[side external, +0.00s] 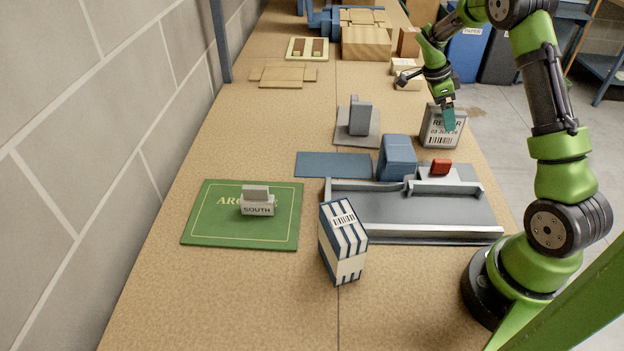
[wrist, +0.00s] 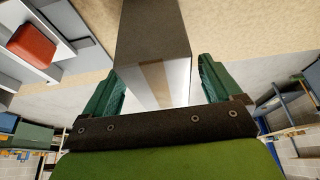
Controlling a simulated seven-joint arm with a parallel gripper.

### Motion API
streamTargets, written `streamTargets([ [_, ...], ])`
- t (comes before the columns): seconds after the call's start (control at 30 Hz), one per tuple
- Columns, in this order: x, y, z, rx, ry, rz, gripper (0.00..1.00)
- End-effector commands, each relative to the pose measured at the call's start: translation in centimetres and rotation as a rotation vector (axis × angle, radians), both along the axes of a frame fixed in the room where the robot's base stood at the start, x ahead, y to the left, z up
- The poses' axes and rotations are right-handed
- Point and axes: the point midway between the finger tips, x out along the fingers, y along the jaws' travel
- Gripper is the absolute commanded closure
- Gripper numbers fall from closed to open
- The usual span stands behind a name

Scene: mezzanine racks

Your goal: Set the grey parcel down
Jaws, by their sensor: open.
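The grey parcel (side external: 441,129) stands upright on the bench near its right edge, with a printed label and barcode on the face toward the side camera. In the wrist view the parcel (wrist: 155,45) shows a dark face and a paler face with a brown strip. My gripper (side external: 449,118) is at the parcel's upper part, its teal finger overlapping the label side. In the wrist view the fingers of my gripper (wrist: 158,90) are open, one on each side of the parcel. Whether either finger touches it is unclear.
A grey fixture (side external: 410,210) with a red block (side external: 440,167) lies nearby, with a blue box (side external: 397,158) beside it. A striped carton (side external: 343,242), a green mat (side external: 200,227) and a grey block on a plate (side external: 345,140) stand further left. Bare bench lies behind the parcel.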

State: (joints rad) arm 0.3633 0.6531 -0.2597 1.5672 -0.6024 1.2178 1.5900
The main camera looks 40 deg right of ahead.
Motion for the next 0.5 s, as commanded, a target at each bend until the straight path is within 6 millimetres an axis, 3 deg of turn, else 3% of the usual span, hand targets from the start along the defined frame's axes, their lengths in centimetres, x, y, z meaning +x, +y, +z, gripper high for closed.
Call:
streamTargets([
  [0.3,1.9,1.8,6.4,-0.003,-0.005,0.001,0.08],
  [0.5,2.7,2.6,9.1,-0.002,-0.002,0.001,0.08],
])
